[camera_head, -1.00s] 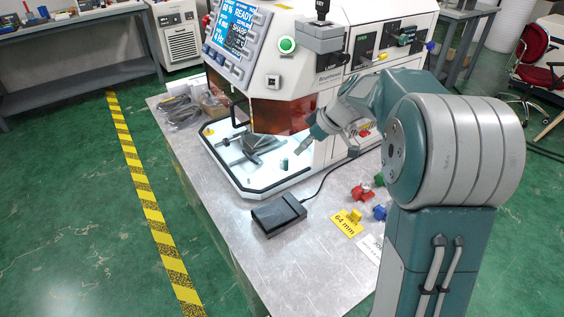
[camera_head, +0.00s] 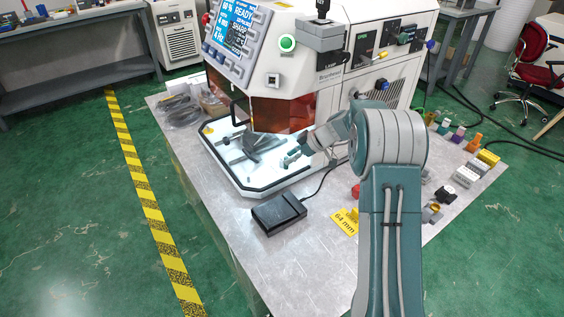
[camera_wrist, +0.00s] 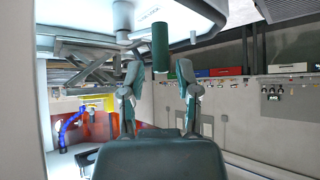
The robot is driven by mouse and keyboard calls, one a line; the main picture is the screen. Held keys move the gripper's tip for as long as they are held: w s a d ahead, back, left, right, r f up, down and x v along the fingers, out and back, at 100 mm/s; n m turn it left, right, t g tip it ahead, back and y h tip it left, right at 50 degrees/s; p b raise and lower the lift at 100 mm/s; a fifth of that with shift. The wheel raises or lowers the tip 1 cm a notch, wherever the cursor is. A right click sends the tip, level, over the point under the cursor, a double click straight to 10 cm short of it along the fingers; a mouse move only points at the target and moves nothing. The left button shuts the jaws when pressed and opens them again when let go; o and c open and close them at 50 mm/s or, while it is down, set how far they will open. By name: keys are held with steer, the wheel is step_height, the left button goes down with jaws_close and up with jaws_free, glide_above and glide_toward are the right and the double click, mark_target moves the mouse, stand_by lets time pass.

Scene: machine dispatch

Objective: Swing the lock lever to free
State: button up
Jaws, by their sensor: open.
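A dark green cylindrical grip (camera_wrist: 160,46), which looks like the lock lever's handle, stands out from the pale machine base in the wrist view. My gripper (camera_wrist: 160,74) is open, with one finger on each side of the line to this grip. The grip's near end shows in the gap at the fingertips; I cannot tell whether either finger touches it. In the head view my gripper (camera_head: 289,160) is low over the machine's lit white work tray (camera_head: 246,184), at its right side, and mostly hides the grip.
The machine (camera_head: 290,85) with its amber guard stands behind and above my gripper. A dark fixture (camera_head: 258,141) sits on the tray to the left. A black pedal box (camera_head: 279,214) lies on the table in front. Several coloured parts lie at the right.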

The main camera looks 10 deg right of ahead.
steer(key=x, duration=0.4)
jaws_close()
